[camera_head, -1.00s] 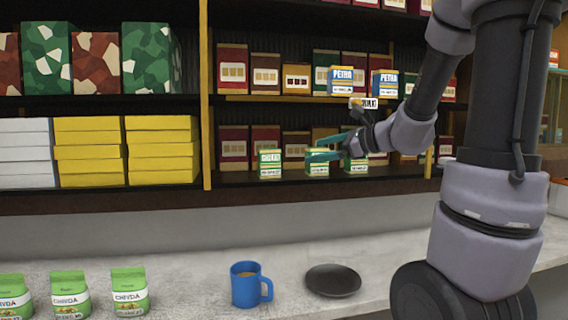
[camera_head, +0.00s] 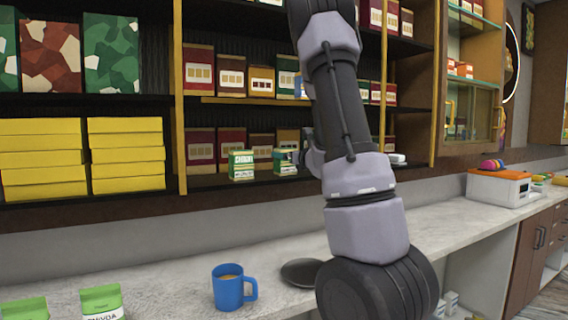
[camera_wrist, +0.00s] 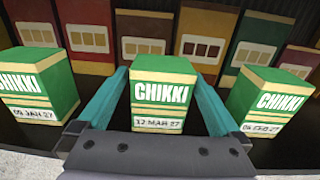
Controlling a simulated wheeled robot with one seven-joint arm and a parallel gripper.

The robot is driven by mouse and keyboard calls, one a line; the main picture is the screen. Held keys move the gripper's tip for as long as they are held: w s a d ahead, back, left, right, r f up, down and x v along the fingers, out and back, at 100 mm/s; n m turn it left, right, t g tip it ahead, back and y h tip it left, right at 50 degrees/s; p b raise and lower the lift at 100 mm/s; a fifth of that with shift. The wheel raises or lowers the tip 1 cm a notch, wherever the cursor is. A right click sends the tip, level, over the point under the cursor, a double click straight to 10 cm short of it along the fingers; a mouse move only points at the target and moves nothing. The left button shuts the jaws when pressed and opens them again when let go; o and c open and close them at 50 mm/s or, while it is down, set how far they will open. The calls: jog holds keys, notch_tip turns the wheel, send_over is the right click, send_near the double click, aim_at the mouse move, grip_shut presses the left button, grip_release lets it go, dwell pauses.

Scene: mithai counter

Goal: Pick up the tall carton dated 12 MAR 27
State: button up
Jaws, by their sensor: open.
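Green CHIKKI cartons with cream bands stand upright on the lower shelf. In the wrist view the middle carton (camera_wrist: 160,98) reads 12 MAR 27 and stands between the teal fingers of my open gripper (camera_wrist: 160,82). I cannot tell whether either finger touches it. In the head view the 12 MAR 27 carton (camera_head: 284,163) is partly covered by my gripper and arm. A left carton (camera_wrist: 37,85), with a JAN 27 date, also shows in the head view (camera_head: 241,165). A right carton (camera_wrist: 265,102), its date blurred, is hidden behind my arm in the head view.
Maroon, brown and yellow boxes (camera_wrist: 205,42) stand close behind the cartons. The counter below holds a blue mug (camera_head: 228,290), a dark plate (camera_head: 301,272) and green CHIVDA packs (camera_head: 101,302). Yellow boxes (camera_head: 126,155) are stacked to the left.

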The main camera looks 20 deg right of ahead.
jog(key=w, duration=0.5)
jog(key=shift+w, duration=0.15)
jog(key=c, duration=1.4)
jog(key=shift+o, duration=0.2)
